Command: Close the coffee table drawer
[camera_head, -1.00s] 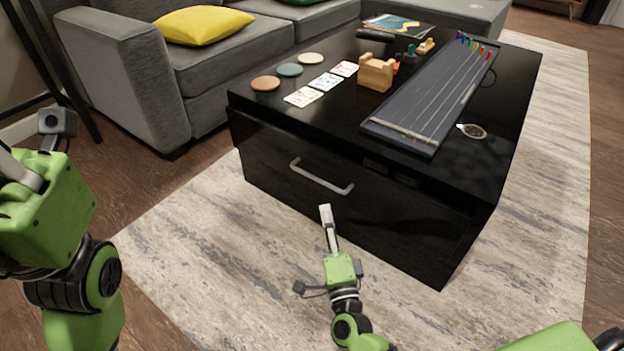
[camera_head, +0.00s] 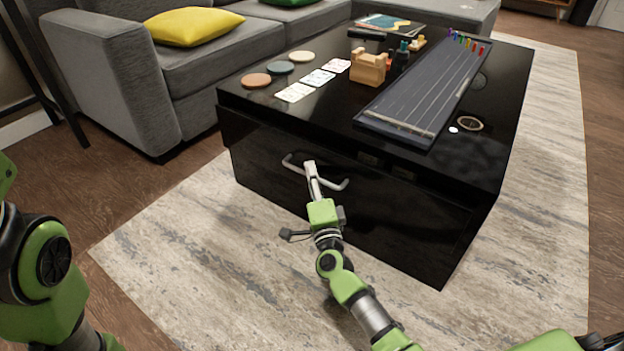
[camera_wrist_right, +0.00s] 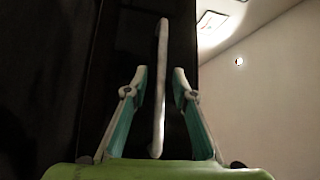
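The black coffee table (camera_head: 300,130) has a dark drawer front (camera_head: 400,210) facing me. A silver bar handle (camera_head: 331,186) is on it. How far the drawer stands out is hard to judge, black on black. My right gripper (camera_head: 310,167) is at the middle of the handle. In the right wrist view the gripper (camera_wrist_right: 160,78) is open, with one finger on each side of the handle (camera_wrist_right: 160,100). Gaps show between the fingers and the bar. My left arm shows at the left edge; its gripper is out of view.
On the tabletop are a dark stringed neck (camera_head: 420,95), a wooden block (camera_head: 368,67), several round coasters (camera_head: 256,80) and several cards (camera_head: 295,92). A grey sofa (camera_head: 110,70) stands behind on the left. The pale rug (camera_head: 180,240) before the table is clear.

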